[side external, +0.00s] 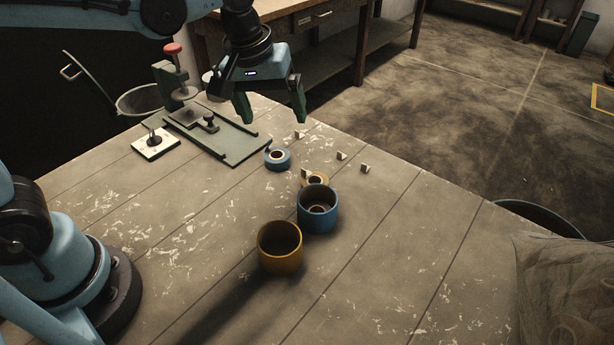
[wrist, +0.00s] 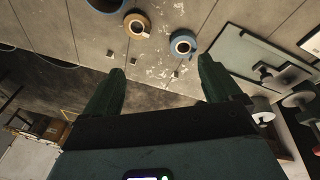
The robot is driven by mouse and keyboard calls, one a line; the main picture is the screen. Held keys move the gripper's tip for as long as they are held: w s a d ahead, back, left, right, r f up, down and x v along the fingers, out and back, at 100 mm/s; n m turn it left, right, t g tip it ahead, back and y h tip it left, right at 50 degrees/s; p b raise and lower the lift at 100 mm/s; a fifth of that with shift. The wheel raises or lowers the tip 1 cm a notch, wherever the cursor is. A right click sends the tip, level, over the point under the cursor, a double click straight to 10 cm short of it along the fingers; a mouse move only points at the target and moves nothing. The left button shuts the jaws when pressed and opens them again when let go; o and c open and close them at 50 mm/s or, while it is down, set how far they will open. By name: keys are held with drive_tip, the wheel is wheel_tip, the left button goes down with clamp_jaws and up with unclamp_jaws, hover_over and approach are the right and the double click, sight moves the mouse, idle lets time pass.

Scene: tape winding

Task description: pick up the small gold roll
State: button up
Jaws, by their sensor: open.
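The small gold roll (side external: 315,179) lies on the table just behind the blue cup (side external: 318,222), which hides part of it. In the wrist view the gold roll (wrist: 137,23) shows near the top, left of the blue roll (wrist: 183,43). The blue roll (side external: 278,160) lies flat to the left of the gold one in the side view. My gripper (side external: 273,116) is open and empty, held above the table's far part, up and left of the gold roll. Its two fingers (wrist: 162,68) also show in the wrist view, with nothing between them.
A mustard cup (side external: 280,262) stands in front of the blue cup, which has a roll inside. Several small pale pieces (side external: 341,156) are scattered near the far edge. A green-grey fixture plate (side external: 230,142) with a red-knobbed post is at left.

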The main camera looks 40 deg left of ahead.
sight(315, 174)
drive_tip(key=w+d+f+n+g, duration=0.3)
drive_tip(key=w+d+f+n, duration=0.1)
drive_tip(key=w+d, duration=0.1)
drive_tip(key=f, duration=1.1)
drive_tip(key=shift+d+f, duration=0.25)
drive_tip(key=shift+f, duration=0.15)
drive_tip(key=c, duration=1.1)
